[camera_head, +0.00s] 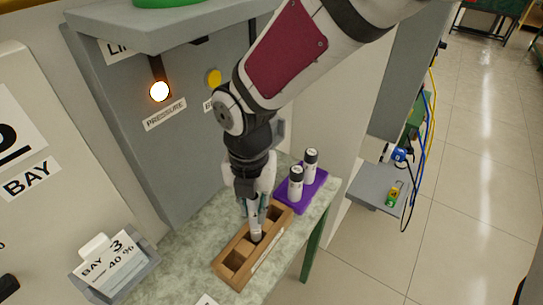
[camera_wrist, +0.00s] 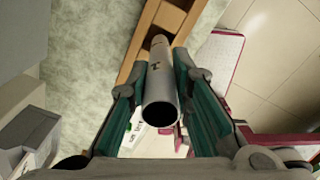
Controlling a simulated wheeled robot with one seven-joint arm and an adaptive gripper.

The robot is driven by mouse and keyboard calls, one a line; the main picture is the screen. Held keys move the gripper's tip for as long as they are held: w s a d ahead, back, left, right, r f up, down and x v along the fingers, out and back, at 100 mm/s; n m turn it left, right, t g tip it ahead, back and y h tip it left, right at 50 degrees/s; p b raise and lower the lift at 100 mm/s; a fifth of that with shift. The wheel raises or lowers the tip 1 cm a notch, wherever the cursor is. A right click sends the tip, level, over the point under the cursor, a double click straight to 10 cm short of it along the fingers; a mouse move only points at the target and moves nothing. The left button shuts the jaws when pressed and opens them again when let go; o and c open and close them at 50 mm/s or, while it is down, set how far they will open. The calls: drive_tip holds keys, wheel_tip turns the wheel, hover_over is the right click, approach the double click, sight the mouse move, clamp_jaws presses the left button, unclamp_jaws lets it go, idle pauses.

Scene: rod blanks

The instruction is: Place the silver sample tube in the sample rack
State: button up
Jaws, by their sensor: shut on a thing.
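The silver sample tube (camera_head: 255,223) is held roughly upright between the fingers of my gripper (camera_head: 256,204). In the wrist view the tube (camera_wrist: 162,88) lies between both green-lined fingers of my gripper (camera_wrist: 161,72), its near end toward the camera. The sample rack is a brown wooden block (camera_head: 228,262) with a row of square compartments, on the counter; part of it shows in the wrist view (camera_wrist: 140,48). The tube's lower end is at the middle of the rack. I cannot tell whether it is inside a compartment or just above it. My fingers hide part of the rack's far end.
A purple tray (camera_head: 315,190) with two white, black-capped tubes (camera_head: 296,184) stands just behind the rack. The mottled counter (camera_head: 185,255) is clear left of the rack. A grey holder with a "BAY 3" card (camera_head: 112,262) stands at the left. A grey panel (camera_head: 130,150) rises behind.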

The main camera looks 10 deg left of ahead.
sight(253, 219)
wheel_tip(253, 219, down, 4)
drive_tip(key=shift+s+r, duration=0.1)
drive_tip(key=shift+a+f+p, duration=0.2)
drive_tip(key=shift+f+p, duration=0.1)
drive_tip(key=shift+p, duration=0.15)
drive_tip(key=shift+w+f, duration=0.15)
drive_tip(key=shift+w, duration=0.05)
drive_tip(key=o, duration=0.9)
